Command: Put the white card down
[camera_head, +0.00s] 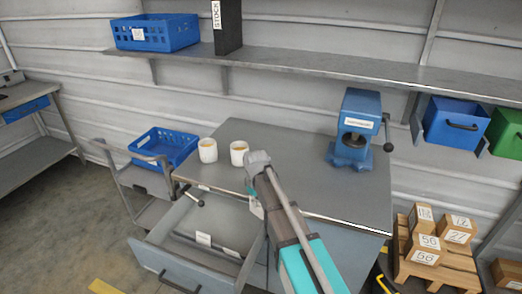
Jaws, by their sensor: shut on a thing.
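My gripper (253,196) hangs at the end of my arm over the front edge of the grey workbench (290,180). A small white card (257,208) shows at its fingertips, partly hidden by my arm; the gripper is shut on it. Below and to the left, the bench's drawer (190,262) is pulled open. In the drawer lie a white card-like piece (204,239), another pale piece (232,253) and a small dark-and-grey tool (195,200) near its back left. I cannot tell whether the held card touches the bench front.
Two white cups (208,150) (239,153) stand on the bench's back left. A blue press (354,135) stands at the right. A blue crate (165,148) sits on a cart to the left. Labelled boxes (427,250) are stacked on a pallet at lower right. The bench middle is clear.

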